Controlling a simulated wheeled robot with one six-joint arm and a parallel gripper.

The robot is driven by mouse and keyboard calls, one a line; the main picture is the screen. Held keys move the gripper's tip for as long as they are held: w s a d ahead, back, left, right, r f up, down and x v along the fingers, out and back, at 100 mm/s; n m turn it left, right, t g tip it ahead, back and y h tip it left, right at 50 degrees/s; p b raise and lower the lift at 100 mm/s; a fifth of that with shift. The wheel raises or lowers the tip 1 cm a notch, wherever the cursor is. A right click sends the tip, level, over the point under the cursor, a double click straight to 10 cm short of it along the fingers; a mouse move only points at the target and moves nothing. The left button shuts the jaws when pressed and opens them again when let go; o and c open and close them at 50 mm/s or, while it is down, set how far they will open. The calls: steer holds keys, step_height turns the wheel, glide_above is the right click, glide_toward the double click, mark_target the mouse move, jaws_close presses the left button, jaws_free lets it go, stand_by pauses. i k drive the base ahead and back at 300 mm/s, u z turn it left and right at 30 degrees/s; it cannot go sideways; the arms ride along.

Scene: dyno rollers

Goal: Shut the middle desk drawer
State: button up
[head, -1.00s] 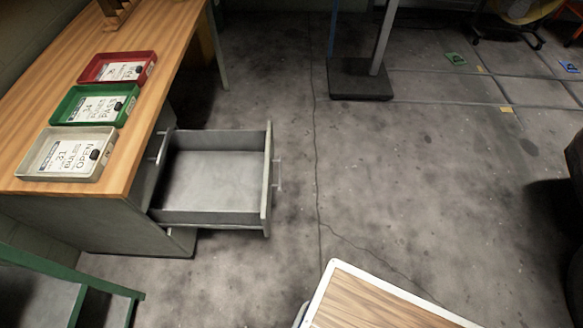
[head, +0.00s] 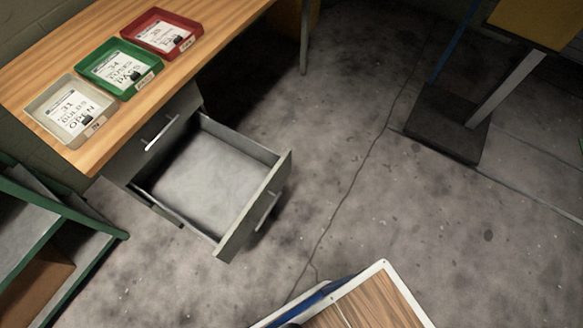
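The grey metal desk drawer (head: 203,183) is pulled far out of the desk pedestal and looks empty inside. Its front panel (head: 250,208) carries a pale bar handle (head: 265,210) on the outer face. A closed drawer front with its own bar handle (head: 161,133) sits above it, under the wooden desk top (head: 110,133). What lies below the open drawer is mostly hidden by it. My gripper is not in view.
White, green (head: 120,68) and red (head: 162,33) trays with labels stand on the desk. A green-framed shelf (head: 60,215) is at the left. A dark post base (head: 446,124) stands at the upper right. The concrete floor right of the drawer is clear. A white-rimmed wooden surface (head: 375,300) is at the bottom.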

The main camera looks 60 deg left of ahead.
mark_target(219, 181)
steer(key=z, duration=0.05)
steer(key=i, duration=0.15)
steer(key=u, duration=3)
steer(key=k, duration=1.3)
steer(key=u, duration=0.95)
steer(key=i, duration=1.25)
steer(key=z, duration=0.75)
